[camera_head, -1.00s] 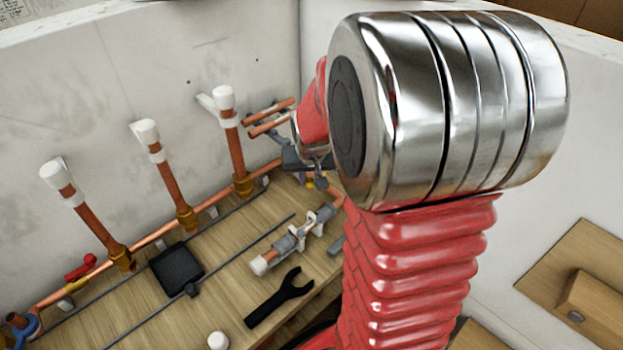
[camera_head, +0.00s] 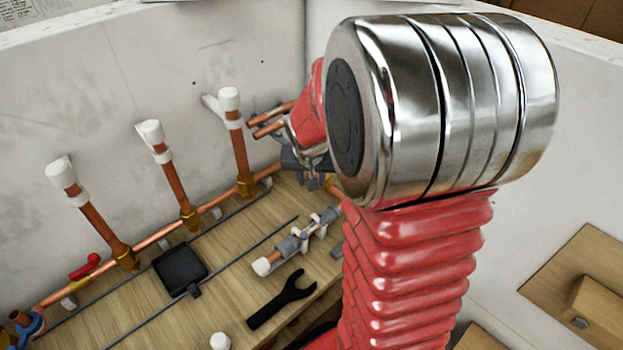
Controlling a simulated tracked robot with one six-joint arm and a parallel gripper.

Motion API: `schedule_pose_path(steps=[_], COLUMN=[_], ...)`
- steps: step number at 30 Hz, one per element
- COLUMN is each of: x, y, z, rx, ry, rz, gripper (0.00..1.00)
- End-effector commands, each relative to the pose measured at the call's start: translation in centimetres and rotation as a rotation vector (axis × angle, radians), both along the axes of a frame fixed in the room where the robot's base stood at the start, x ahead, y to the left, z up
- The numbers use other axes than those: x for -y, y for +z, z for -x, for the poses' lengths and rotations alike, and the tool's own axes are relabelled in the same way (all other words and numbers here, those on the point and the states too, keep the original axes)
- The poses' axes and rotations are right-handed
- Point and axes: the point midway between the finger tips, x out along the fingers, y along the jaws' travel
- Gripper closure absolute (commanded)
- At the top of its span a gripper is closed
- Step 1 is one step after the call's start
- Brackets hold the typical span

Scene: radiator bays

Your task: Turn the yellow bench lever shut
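The yellow bench lever cannot be made out clearly; the spot at the bench's back right corner is largely covered by my arm and gripper. My gripper (camera_head: 308,164) is a small dark shape there, low over the back pipe run, partly hidden behind my arm's big metal joint. Its fingers are too small and covered to tell whether they are open or shut, or whether they touch anything. The copper back pipe (camera_head: 152,240) runs along the wall towards that corner.
Three white-capped copper risers (camera_head: 172,180) stand along the wall. A red lever (camera_head: 85,266) and a blue fitting (camera_head: 30,325) are at the left. A black box (camera_head: 180,268), a grey-clamped pipe piece (camera_head: 300,239) and a black wrench (camera_head: 281,300) lie on the wooden bench (camera_head: 125,300).

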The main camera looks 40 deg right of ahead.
Motion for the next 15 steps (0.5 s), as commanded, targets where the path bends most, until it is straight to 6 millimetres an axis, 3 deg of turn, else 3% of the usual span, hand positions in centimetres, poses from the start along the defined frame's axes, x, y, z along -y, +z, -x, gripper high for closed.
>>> schedule_pose_path(steps=[15], x=[-0.2], y=[0.75], z=[0.24], rx=[0.0], ry=[0.0], rz=[0.0], gripper=[0.63])
